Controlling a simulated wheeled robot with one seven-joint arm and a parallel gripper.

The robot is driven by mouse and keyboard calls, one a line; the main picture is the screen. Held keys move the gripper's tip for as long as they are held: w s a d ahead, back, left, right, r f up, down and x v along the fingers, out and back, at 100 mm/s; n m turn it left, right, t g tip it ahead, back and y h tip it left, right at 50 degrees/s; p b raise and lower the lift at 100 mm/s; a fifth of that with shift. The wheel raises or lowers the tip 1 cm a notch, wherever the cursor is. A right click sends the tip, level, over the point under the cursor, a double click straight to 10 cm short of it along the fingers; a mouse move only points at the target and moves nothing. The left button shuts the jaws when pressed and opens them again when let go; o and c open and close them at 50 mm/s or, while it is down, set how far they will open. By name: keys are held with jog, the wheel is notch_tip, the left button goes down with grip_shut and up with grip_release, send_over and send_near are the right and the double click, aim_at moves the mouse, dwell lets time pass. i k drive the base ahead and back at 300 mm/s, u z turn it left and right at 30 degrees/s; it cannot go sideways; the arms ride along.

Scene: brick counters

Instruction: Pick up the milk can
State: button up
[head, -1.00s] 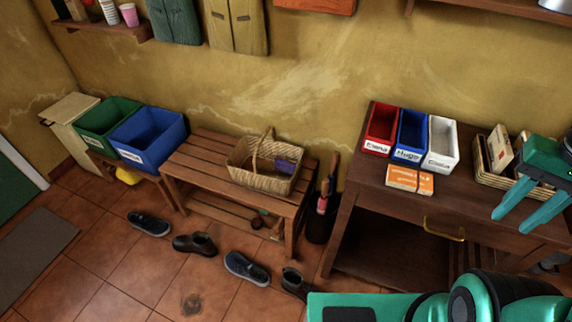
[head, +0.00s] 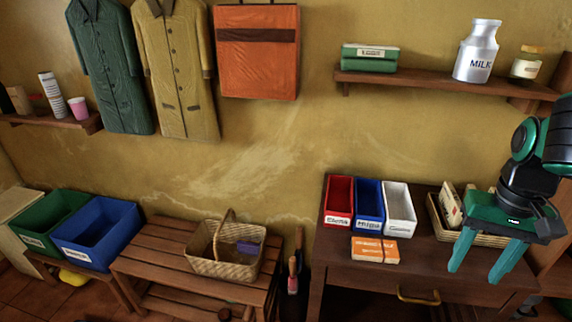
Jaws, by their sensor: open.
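The milk can (head: 476,52) is a silver metal can with a narrower neck and the word MILK on its side. It stands upright on the wooden wall shelf (head: 425,82) at the upper right. My gripper (head: 482,268) has two teal fingers pointing down, spread apart with nothing between them. It is below the can and a little to its right in the picture, in front of the wicker tray on the dark table. The can is fully in view and apart from the gripper.
On the shelf, a green box (head: 369,58) stands left of the can and a small jar (head: 527,64) right of it. Red, blue and white bins (head: 399,208), an orange box (head: 375,250) and a wicker tray (head: 440,226) sit on the dark table (head: 335,262). Wall is clear between shelf and table.

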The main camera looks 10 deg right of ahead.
aim_at(477, 55)
jog(key=u, duration=1.6)
jog(key=k, duration=1.2)
jog(key=z, duration=2.3)
